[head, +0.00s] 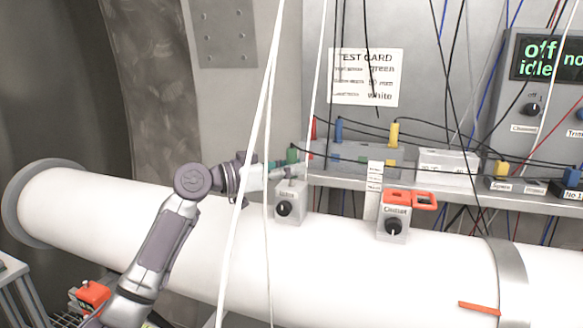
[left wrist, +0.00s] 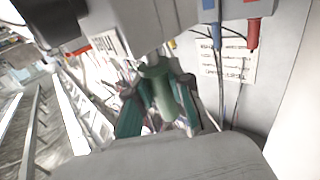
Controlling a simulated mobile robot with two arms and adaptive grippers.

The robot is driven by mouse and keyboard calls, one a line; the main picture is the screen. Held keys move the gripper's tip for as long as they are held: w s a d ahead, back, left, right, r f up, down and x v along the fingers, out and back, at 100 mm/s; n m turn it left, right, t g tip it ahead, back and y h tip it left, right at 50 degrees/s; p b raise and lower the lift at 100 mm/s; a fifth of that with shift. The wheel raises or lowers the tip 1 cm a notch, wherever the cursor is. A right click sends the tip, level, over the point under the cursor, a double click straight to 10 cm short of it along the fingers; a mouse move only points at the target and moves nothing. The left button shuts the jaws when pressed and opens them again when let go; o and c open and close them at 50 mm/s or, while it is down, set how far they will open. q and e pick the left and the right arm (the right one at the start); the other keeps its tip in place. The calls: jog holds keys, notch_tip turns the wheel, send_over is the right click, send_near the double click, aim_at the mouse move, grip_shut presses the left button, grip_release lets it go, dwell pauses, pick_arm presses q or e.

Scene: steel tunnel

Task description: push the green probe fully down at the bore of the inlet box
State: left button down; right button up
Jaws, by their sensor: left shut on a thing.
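The inlet box (head: 289,206), a small grey box with a black knob, stands on the white pipe left of centre in the head view. The green probe (head: 292,155) stands roughly upright above it. My left gripper (head: 287,173) is shut on the probe, just over the top of the box. In the left wrist view the green probe body (left wrist: 161,90) lies between the two teal fingers. The fingers hide the probe's lower end and the bore, so I cannot tell how deep the tip sits. My right gripper is not in view.
A grey rack (head: 365,158) with red, blue and yellow probes stands on the shelf behind. The outlet box (head: 393,228) with an orange clip sits to the right on the pipe (head: 350,262). White cables (head: 266,130) hang in front of my left arm. A test card (head: 365,78) is on the wall.

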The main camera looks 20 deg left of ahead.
pick_arm(q)
jog(key=shift+f, duration=0.4)
jog(key=c, duration=1)
grip_release()
jog(key=v, duration=1.2)
jog(key=shift+s, duration=0.1)
